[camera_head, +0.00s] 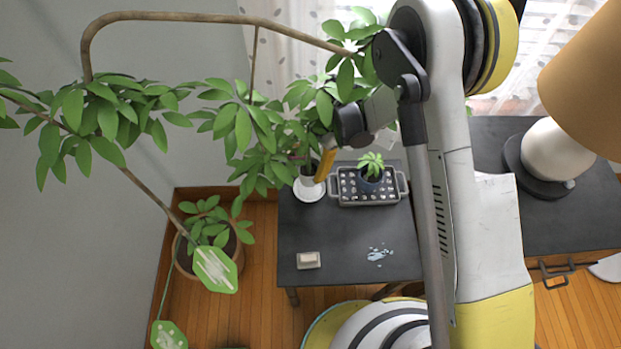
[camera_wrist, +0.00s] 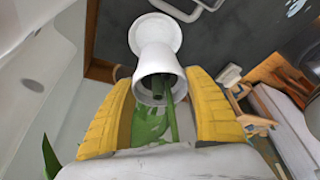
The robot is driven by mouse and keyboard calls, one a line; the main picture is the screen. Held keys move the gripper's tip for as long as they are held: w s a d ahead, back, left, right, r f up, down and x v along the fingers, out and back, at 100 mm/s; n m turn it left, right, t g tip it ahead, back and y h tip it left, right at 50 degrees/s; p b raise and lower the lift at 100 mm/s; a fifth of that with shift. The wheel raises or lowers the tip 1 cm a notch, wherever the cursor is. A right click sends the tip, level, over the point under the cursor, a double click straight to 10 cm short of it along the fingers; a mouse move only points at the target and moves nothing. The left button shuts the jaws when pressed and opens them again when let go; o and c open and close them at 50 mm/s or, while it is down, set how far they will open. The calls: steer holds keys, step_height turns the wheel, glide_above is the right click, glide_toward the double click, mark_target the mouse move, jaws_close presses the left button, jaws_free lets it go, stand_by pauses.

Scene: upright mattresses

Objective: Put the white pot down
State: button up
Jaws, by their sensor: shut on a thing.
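The white pot (camera_head: 312,182) is at the back left of the dark table (camera_head: 335,232), with a white round saucer-like base (camera_head: 309,196) under it. Green stems rise out of the pot, and leaves partly hide it in the head view. My gripper (camera_head: 326,166) is at the pot, its yellow fingers shut on it. In the wrist view the fingers stand on both sides of the white pot (camera_wrist: 158,66), with the white base (camera_wrist: 156,33) beyond. I cannot tell whether the pot touches the table.
A tray (camera_head: 345,200) holding a small plant in a dark pot (camera_head: 374,184) stands just right of the white pot. A pale block (camera_head: 308,260) and a bluish patch (camera_head: 379,254) lie on the table's front. A large potted plant (camera_head: 215,245) stands left; a lamp (camera_head: 556,150) stands right.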

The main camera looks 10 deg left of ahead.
mark_target(318, 163)
step_height(318, 163, down, 6)
steer(key=shift+r+b, duration=0.1)
steer(key=shift+b, duration=0.9)
steer(key=o, duration=1.4)
steer(key=shift+p+v, duration=1.65)
steer(key=shift+v, duration=2.15)
